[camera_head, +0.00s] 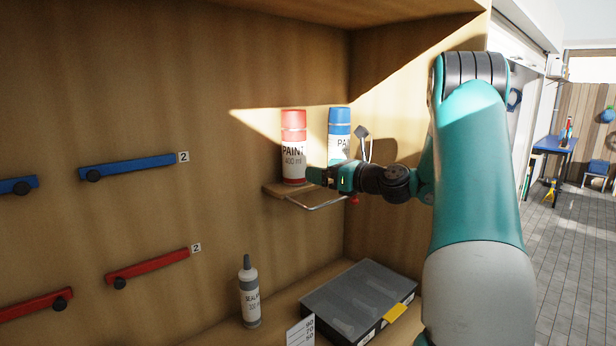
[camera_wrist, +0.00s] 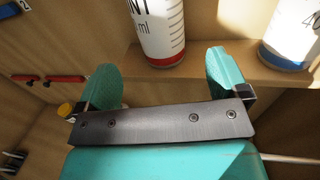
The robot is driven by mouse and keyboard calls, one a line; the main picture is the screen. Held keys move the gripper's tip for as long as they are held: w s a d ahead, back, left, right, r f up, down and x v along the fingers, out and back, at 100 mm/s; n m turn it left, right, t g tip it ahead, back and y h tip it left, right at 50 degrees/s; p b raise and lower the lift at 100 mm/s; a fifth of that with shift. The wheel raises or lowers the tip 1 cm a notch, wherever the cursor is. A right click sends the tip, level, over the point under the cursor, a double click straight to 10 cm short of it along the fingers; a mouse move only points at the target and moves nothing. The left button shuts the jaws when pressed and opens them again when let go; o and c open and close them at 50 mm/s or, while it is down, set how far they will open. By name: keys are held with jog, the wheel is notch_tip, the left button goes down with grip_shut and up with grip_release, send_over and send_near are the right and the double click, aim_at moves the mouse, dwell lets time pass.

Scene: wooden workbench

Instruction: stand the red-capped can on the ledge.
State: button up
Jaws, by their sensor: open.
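The red-capped can (camera_head: 293,150) stands upright on the small wooden ledge (camera_head: 276,191) on the back wall. Its lower part also shows in the wrist view (camera_wrist: 161,30), just beyond my fingers. A blue-capped can (camera_head: 339,130) stands to its right on the ledge; its bottom shows in the wrist view (camera_wrist: 290,42). My gripper (camera_head: 318,175) is in front of the ledge, by the red-capped can's lower right side. In the wrist view its two teal fingers (camera_wrist: 168,82) are apart, with nothing between them. My gripper hides part of the ledge and the blue-capped can's base.
A wire rail (camera_head: 320,206) runs along the ledge front. Below stand a sealant bottle (camera_head: 249,293), a dark-lidded organiser case (camera_head: 358,298) and a number card (camera_head: 300,332). Blue and red bars (camera_head: 146,263) are fixed on the left wall.

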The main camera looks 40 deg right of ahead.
jog(key=s+a+f+n+g+y, duration=0.1)
jog(key=s+a+n+g+y, duration=0.3)
jog(key=a+n, duration=0.85)
jog(key=w+a+f+n+g+y, duration=0.15)
jog(key=a+n+g, duration=0.55)
jog(key=a, duration=1.1)
jog(key=s+a+f+n+g, duration=0.2)
jog(key=s+a+n+g, duration=0.1)
jog(key=s+a+n, duration=0.7)
jog(key=s+a+f+n+g+h, duration=0.1)
jog(key=s+f+n+g+h, duration=0.1)
jog(key=s+n, duration=1)
jog(key=shift+s+a+f+g+h, duration=0.15)
jog(key=shift+s+f+g+h, duration=0.3)
jog(key=shift+g+h, duration=0.5)
